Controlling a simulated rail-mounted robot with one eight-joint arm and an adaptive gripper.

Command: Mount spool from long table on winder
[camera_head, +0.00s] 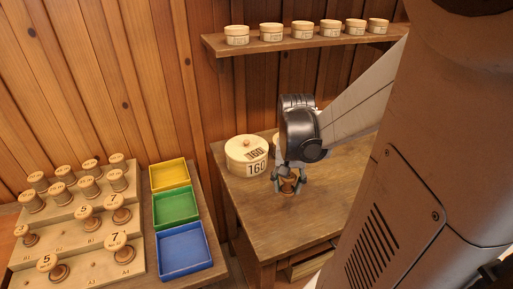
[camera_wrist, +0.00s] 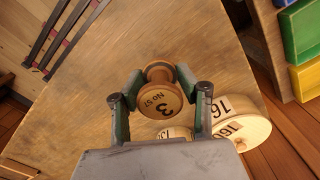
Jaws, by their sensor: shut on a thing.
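My gripper (camera_head: 288,178) is over the wooden table with the round box on it, pointing down. Its fingers are shut on a small turned wooden spool (camera_head: 289,187). In the wrist view my gripper (camera_wrist: 160,82) has one finger on each side of the spool (camera_wrist: 160,98), whose round end is marked "3" and "No 57". The table top (camera_wrist: 75,120) lies behind the spool; I cannot tell whether the spool touches it. I cannot make out a winder for certain in either view.
A round lidded box (camera_head: 246,160) marked 160 stands left of my gripper. Stepped boards (camera_head: 70,226) with several spools stand at left, beside yellow (camera_head: 169,174), green (camera_head: 175,206) and blue (camera_head: 184,252) trays. A wall shelf (camera_head: 300,41) holds small tubs. Dark slats (camera_wrist: 70,35) lie upper left.

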